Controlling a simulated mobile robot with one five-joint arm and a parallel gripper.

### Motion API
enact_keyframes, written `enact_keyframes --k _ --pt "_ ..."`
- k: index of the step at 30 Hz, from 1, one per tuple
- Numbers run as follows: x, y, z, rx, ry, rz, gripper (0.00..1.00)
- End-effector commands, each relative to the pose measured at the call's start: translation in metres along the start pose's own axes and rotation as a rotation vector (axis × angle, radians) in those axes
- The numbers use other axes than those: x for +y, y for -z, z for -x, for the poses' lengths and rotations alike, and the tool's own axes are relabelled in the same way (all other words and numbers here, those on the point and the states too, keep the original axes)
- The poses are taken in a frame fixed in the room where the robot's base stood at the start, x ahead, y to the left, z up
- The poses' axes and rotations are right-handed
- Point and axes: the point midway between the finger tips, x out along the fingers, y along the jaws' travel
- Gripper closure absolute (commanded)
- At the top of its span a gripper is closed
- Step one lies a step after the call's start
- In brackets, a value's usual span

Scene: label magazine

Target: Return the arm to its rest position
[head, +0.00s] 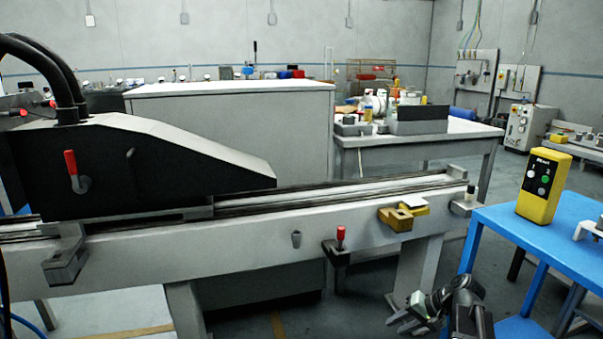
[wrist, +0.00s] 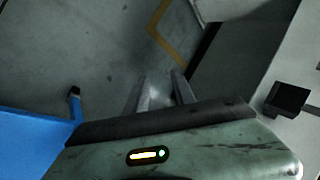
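My gripper (head: 398,312) is low at the bottom right of the head view, in front of the grey machine bench and left of the blue table. In the wrist view, the two fingers (wrist: 160,88) stand apart over bare floor, and I see no object held between them. My arm is folded low near the lower edge of the head view, with its lower part cut off.
The machine bench (head: 260,245) runs across the middle, with a red-knobbed lever (head: 340,236) and a yellow block (head: 398,219) on its front. The blue table (head: 540,235) at right carries a yellow button box (head: 543,186). Floor shows below the gripper.

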Motion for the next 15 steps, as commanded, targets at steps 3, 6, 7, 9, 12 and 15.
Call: enact_keyframes --k 3,6,7,9,12,15 --pt "-0.031 -0.057 -0.042 -0.122 -0.188 0.121 0.69" --pt "-0.044 -0.089 -0.06 -0.183 -0.325 0.206 0.69" --pt "-0.047 -0.098 -0.063 -0.197 -0.362 0.23 0.69" --pt "-0.053 -0.116 -0.07 -0.222 -0.445 0.283 0.69" --pt "-0.062 -0.138 -0.075 -0.246 -0.555 0.359 0.69" --pt "-0.082 -0.141 -0.055 -0.251 -0.607 0.388 0.69"
